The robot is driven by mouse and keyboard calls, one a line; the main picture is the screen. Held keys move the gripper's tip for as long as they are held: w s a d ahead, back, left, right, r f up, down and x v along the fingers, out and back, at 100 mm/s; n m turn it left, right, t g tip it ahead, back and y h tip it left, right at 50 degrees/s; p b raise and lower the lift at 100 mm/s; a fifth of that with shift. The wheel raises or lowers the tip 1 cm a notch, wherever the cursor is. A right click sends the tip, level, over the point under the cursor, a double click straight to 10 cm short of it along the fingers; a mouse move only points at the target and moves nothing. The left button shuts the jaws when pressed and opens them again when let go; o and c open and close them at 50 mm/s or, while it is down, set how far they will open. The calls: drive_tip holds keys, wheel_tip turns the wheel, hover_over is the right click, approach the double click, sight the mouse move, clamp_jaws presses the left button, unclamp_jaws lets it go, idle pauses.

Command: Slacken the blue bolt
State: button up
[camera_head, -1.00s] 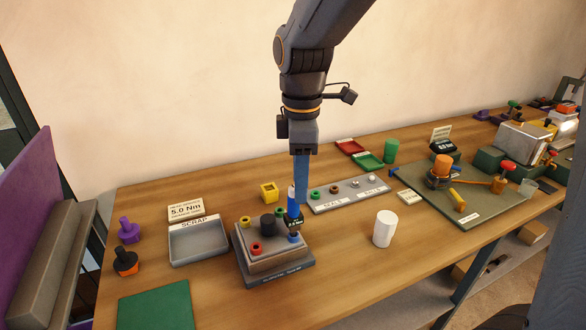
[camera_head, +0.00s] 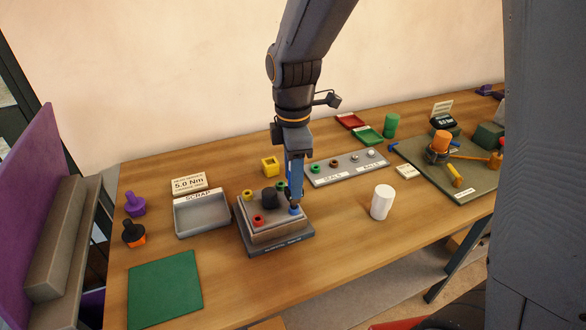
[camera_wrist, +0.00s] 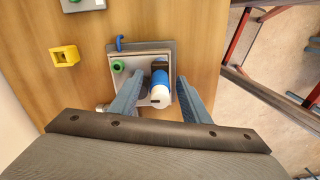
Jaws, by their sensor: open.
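The blue bolt (camera_head: 294,210) sits at the front right corner of the grey fixture block (camera_head: 262,235). A slim upright tool with a white end (camera_wrist: 160,94) and a blue body (camera_wrist: 160,77) stands over that corner; in the head view my gripper largely hides it. My gripper (camera_head: 294,198) points straight down around the tool. In the wrist view my gripper (camera_wrist: 160,88) is open, with one finger on each side of the tool. I cannot tell whether the fingers touch it. The tool hides the bolt in the wrist view.
The block also carries red (camera_head: 258,219), yellow (camera_head: 248,195) and black (camera_head: 269,196) parts, plus a green ring (camera_wrist: 118,66). A white cup (camera_head: 382,202) stands to the right. The scrap tray (camera_head: 202,228) is left, a yellow block (camera_head: 270,166) behind. Bare table lies in front.

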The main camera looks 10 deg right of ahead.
clamp_jaws()
drive_tip(key=shift+n+p, duration=0.4)
drive_tip(key=shift+n, duration=0.5)
drive_tip(key=shift+n+p, duration=0.3)
drive_tip(key=shift+n, duration=0.7)
drive_tip(key=shift+n+p, duration=0.35)
drive_tip(key=shift+n, duration=0.55)
drive_tip(key=shift+s, duration=0.1)
